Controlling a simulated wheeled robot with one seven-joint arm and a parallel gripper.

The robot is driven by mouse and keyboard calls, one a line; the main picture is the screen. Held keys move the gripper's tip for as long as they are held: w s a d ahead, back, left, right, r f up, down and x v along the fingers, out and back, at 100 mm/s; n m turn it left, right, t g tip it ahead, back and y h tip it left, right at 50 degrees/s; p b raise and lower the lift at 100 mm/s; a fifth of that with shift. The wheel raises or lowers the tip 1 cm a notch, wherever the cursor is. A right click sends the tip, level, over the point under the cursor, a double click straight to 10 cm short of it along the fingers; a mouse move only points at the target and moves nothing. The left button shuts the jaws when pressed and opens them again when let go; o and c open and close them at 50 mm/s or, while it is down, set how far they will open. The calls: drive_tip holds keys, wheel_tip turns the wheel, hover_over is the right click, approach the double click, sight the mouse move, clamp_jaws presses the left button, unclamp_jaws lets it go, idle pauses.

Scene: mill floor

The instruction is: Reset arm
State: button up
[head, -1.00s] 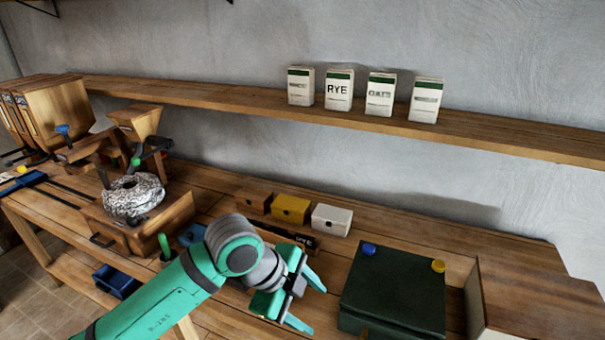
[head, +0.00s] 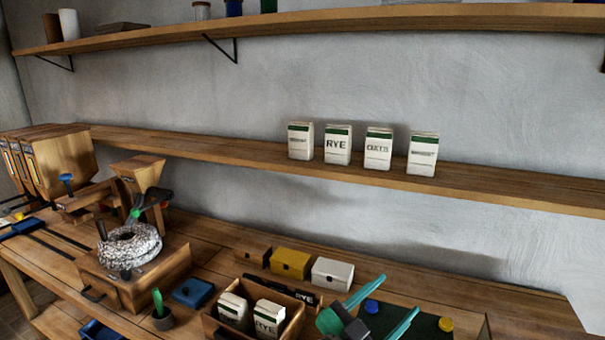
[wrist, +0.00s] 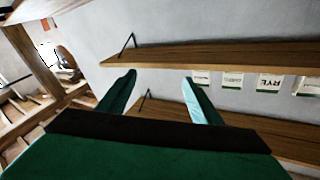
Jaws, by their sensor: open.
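The rest of my arm is below the head view's edge.
A wooden crate (head: 210,326) holds two white bags. A mill with a round stone (head: 128,246) stands left. Several labelled bags, one marked RYE (head: 338,145), stand on the lower shelf (head: 480,182).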

drive_tip(key=s+a+f+n+t+y, duration=0.3)
drive_tip(key=s+a+f+n+y, duration=0.3)
drive_tip(key=f+n, duration=0.4)
drive_tip(key=s+a+f+n+t+y, duration=0.3)
drive_tip(key=s+f+n+y, duration=0.4)
drive_tip(key=f, duration=0.6)
drive_tip(key=s+a+f+m+g, duration=0.1)
drive_tip(key=s+a+f, duration=0.1)
drive_tip(key=s, duration=0.6)
drive_tip(key=s+a+f+m+y, duration=0.1)
drive_tip(key=s+a+f, duration=0.1)
drive_tip(key=s, duration=0.6)
drive_tip(key=s+a+f+g+y, duration=0.1)
drive_tip(key=s+a, duration=0.3)
drive_tip(key=s, duration=0.4)
drive_tip(key=shift+s+a+f+m+g, duration=0.3)
drive_tip(key=shift+f+m, duration=0.1)
drive_tip(key=shift+f, duration=0.45)
